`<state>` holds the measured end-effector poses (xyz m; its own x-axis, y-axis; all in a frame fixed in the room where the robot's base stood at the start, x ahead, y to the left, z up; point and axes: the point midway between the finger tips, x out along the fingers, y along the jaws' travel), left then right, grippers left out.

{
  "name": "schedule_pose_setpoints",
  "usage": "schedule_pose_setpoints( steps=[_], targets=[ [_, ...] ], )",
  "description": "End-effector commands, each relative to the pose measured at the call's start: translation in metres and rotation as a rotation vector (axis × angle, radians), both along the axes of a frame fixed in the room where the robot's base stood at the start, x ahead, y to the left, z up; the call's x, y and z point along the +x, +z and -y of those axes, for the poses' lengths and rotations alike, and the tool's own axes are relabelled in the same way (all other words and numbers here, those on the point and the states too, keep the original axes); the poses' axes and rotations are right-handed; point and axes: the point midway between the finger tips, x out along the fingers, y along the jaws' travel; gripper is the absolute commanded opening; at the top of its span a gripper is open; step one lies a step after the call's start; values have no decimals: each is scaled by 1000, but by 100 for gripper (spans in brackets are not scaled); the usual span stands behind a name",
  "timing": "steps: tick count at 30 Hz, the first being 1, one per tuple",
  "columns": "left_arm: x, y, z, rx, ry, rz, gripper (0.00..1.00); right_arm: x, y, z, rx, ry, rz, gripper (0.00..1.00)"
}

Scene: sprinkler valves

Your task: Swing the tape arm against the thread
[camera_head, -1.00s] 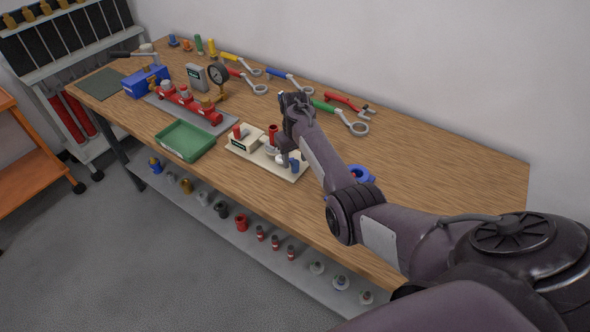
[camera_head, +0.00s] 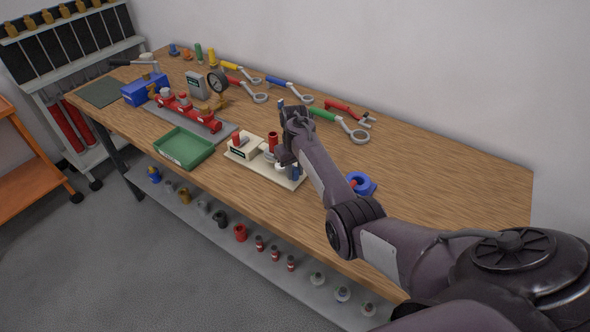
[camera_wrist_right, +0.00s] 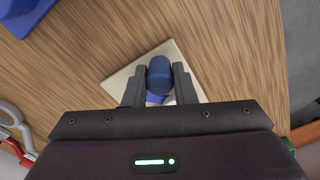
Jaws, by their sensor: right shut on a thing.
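A cream base plate (camera_head: 240,158) near the front edge of the bench carries a cream block (camera_head: 243,149), an upright red threaded piece (camera_head: 272,141) and a white round part (camera_head: 281,166). A blue upright handle (camera_head: 295,173) stands at the plate's right end. My right gripper (camera_head: 285,157) reaches down over this end from the right and hides part of the fixture. In the right wrist view, the blue handle (camera_wrist_right: 159,75) sits between the two fingers, which are shut on it. The tape arm itself is mostly hidden. My left gripper is not in view.
A green tray (camera_head: 184,147) lies left of the plate. A red valve manifold (camera_head: 187,108) and a blue box (camera_head: 145,88) stand beyond it. Wrenches (camera_head: 338,122) lie at the back. A blue ring-shaped thing (camera_head: 362,184) lies right of my forearm. The bench's right end is clear.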

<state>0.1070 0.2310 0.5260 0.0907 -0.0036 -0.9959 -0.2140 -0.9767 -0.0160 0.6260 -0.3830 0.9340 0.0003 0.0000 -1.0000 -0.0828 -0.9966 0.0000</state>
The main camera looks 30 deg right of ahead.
Motion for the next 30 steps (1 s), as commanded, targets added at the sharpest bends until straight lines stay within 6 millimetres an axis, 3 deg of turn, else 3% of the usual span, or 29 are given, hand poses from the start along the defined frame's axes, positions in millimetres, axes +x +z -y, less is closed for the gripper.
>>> schedule_pose_setpoints(
  steps=[8,17,30],
  targets=[
    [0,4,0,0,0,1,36,2,0,-5,1,-90,-2,1],
    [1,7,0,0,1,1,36,10,0,-15,0,-324,-2,1],
    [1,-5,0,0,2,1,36,24,-2,-26,0,-661,0,1]
  ],
)
